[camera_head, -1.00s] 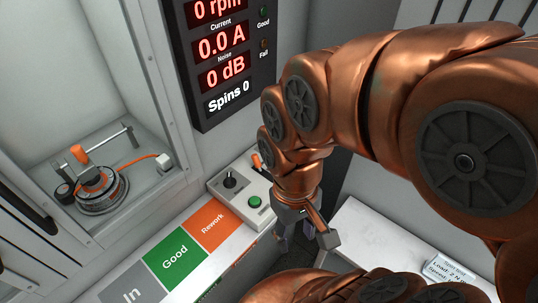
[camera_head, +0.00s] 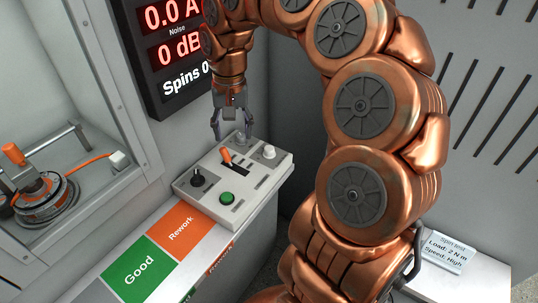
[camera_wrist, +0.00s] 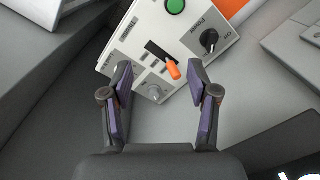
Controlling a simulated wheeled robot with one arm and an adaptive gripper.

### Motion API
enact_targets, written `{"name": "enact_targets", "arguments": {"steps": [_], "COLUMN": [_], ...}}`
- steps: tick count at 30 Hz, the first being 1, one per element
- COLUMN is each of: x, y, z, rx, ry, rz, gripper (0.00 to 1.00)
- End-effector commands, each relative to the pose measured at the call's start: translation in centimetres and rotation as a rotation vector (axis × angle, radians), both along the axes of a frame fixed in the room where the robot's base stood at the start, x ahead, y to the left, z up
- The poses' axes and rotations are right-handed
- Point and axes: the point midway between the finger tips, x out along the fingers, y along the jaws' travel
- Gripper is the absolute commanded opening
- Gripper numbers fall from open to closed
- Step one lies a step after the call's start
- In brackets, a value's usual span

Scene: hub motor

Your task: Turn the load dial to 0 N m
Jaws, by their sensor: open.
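My gripper (camera_head: 231,128) is open and empty, pointing down above the back of the box. The dial's setting is too small to read.
The box also has an orange lever (camera_head: 226,156), a black power knob (camera_head: 198,178) and a green button (camera_head: 227,198). The display (camera_head: 172,45) stands behind the gripper. A placard (camera_head: 447,250) reads load 2 N m, speed high. The motor (camera_head: 42,197) sits at left.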

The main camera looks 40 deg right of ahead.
Motion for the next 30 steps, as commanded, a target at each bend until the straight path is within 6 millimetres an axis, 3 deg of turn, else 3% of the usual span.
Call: {"name": "enact_targets", "arguments": {"steps": [1,7,15,21,30], "x": [1.3,5.1,6.7,6.7,6.6], "y": [-1.3,-7.2,-13.9,-15.6,-15.6], "z": [-1.7,-5.6,-10.0,-11.1,-14.5], "rx": [0.002,-0.008,-0.036,-0.047,-0.046], "ry": [0.001,0.000,0.027,0.034,0.039], "rz": [-0.053,-0.288,-0.546,-0.610,-0.609], "gripper": [0.60,0.60,0.60,0.60,0.60]}}
